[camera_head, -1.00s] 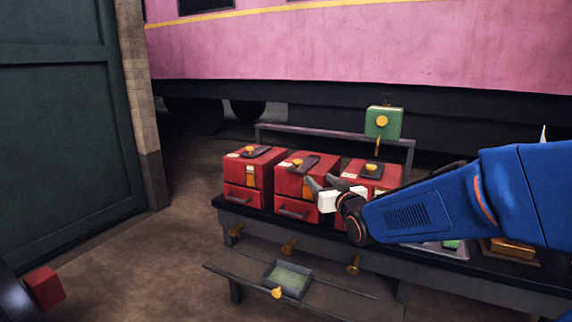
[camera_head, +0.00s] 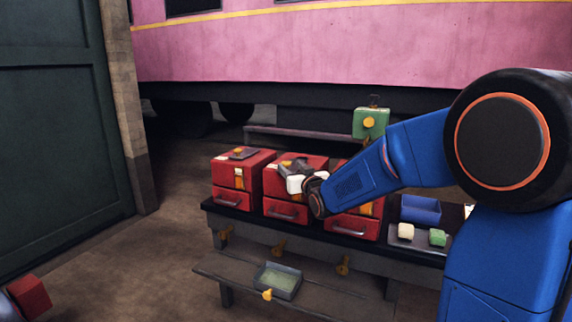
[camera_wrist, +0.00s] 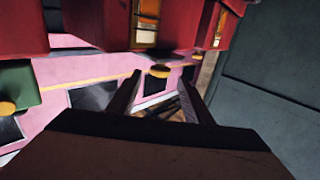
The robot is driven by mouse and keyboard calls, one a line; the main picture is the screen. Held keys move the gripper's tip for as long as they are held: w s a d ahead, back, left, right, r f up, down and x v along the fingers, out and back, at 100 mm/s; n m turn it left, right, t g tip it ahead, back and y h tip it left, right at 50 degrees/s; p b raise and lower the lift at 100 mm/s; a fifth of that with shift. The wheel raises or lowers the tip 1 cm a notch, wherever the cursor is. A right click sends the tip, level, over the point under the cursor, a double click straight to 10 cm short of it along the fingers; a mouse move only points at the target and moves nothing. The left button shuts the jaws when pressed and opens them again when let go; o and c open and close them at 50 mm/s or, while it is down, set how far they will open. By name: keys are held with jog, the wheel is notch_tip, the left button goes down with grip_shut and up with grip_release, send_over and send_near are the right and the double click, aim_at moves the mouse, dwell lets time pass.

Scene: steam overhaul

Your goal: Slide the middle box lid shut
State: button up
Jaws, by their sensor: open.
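The middle box (camera_head: 285,209) is red with a drawer handle, between two similar red boxes on a dark bench. A dark lid with a yellow knob (camera_head: 286,163) is on its top, partly hidden by my gripper. My gripper (camera_head: 291,167) is at the top of the middle box, close to the knob. In the wrist view the fingers (camera_wrist: 163,95) are apart, with a yellow knob (camera_wrist: 160,71) seen near and between their tips. Whether they touch it I cannot tell. How far the lid stands open is hidden.
The left red box (camera_head: 232,199) and right red box (camera_head: 352,226) flank it closely. A green box (camera_head: 370,123) stands behind. A lower shelf holds a grey tray (camera_head: 290,291). Yellow knobs line the bench front.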

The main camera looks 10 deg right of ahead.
aim_at(288, 164)
jog(key=shift+w+a, duration=0.2)
jog(key=shift+w, duration=1.25)
jog(key=shift+w+a, duration=0.2)
jog(key=shift+w, duration=1.2)
